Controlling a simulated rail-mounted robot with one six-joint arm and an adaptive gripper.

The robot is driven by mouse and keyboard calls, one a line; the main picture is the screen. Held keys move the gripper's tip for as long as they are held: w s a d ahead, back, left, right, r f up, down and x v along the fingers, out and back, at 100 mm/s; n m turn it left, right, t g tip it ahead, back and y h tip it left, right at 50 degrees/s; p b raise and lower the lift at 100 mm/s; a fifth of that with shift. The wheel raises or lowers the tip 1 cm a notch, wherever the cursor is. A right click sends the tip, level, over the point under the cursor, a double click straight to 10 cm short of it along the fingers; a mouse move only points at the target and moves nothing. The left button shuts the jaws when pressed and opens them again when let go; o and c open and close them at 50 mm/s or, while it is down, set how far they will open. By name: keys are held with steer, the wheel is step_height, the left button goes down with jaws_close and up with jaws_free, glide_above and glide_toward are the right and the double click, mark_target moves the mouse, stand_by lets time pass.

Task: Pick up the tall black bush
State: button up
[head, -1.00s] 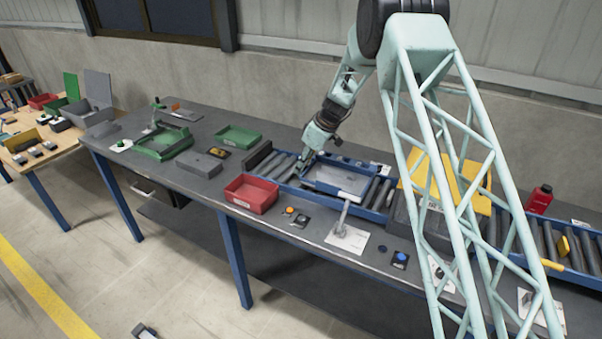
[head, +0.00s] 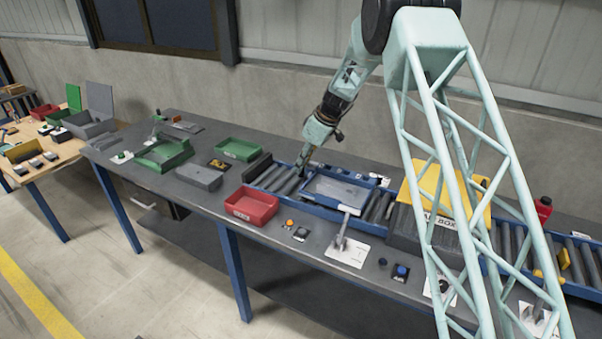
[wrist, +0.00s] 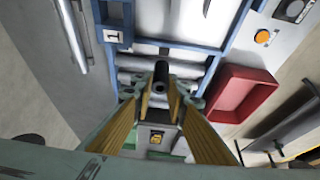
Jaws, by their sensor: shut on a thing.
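The tall black bush (wrist: 161,72) is a dark upright tube with a round open top, seen in the wrist view between my fingertips. My gripper (wrist: 161,88) is shut on it, with one finger on each side. The bush's lower part is hidden by the fingers. In the head view my gripper (head: 303,166) is over the roller conveyor, at the left end of the blue-framed tray. The bush is too small to make out there.
The blue-framed tray (head: 308,194) sits on the conveyor (head: 270,177). A red bin (head: 251,206) stands in front, green bins (head: 237,149) to the left. A grey box with a yellow lid (head: 421,181) stands to the right.

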steer(key=shift+r, duration=1.5)
steer(key=shift+d, duration=0.1)
